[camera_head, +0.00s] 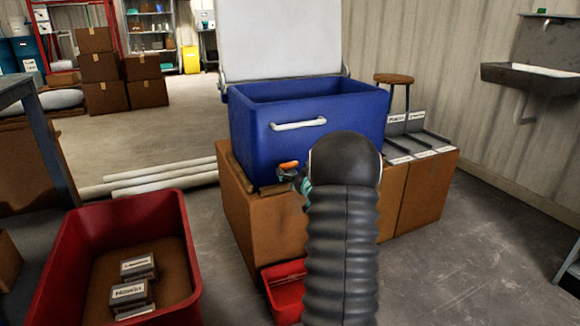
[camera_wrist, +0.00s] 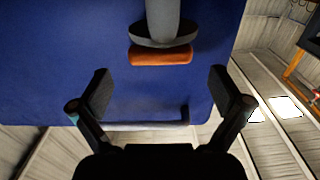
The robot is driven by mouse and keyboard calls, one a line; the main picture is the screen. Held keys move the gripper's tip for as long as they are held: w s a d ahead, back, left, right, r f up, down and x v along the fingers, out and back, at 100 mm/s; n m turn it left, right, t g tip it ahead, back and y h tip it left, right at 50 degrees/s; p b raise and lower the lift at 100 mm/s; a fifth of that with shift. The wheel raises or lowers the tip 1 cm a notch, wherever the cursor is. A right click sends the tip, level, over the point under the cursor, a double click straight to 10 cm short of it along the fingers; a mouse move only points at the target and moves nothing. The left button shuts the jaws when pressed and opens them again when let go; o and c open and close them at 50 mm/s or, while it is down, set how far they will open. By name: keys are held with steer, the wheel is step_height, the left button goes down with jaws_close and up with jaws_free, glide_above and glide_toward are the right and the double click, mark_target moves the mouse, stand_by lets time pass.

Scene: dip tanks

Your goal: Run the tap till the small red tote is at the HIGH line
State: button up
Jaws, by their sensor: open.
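A blue cooler (camera_head: 345,150) with a white handle and raised white lid sits on cardboard boxes. In the wrist view the orange lever (camera_wrist: 160,57) and the grey tap body (camera_wrist: 163,22) stand out from the blue wall. My gripper (camera_wrist: 161,82) is open, its fingertips either side of and just short of the lever. In the head view my arm mostly hides the gripper (camera_head: 302,184). The small red tote (camera_head: 287,291) is below, partly hidden by my arm; its level and HIGH line cannot be seen.
A large red tote (camera_head: 56,262) holding labelled dark blocks (camera_head: 132,292) stands at left. Labelled grey trays (camera_head: 415,146) sit on boxes right of the cooler.

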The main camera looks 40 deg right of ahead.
mark_target(288, 165)
steer(key=shift+x, duration=1.45)
steer(key=c, duration=1.2)
steer(key=shift+o, duration=0.2)
steer(key=shift+a+f+m+h+b, duration=0.15)
steer(key=shift+m+h+b, duration=0.35)
steer(key=shift+b, duration=0.6)
steer(key=shift+a+m+g+h+b, duration=0.1)
steer(key=shift+m+g+h+b, duration=0.3)
steer(key=shift+h+b, duration=0.35)
steer(key=shift+w+a+m+g+h, duration=0.1)
steer(key=shift+m+g+h, duration=0.85)
steer(key=shift+h, duration=0.6)
steer(key=shift+m+g+h, duration=0.65)
steer(key=shift+m+h, duration=0.3)
steer(key=shift+h, duration=0.05)
steer(key=shift+r+m+g+h, duration=0.2)
steer(key=shift+m+g+h, duration=0.2)
steer(key=shift+h, duration=0.1)
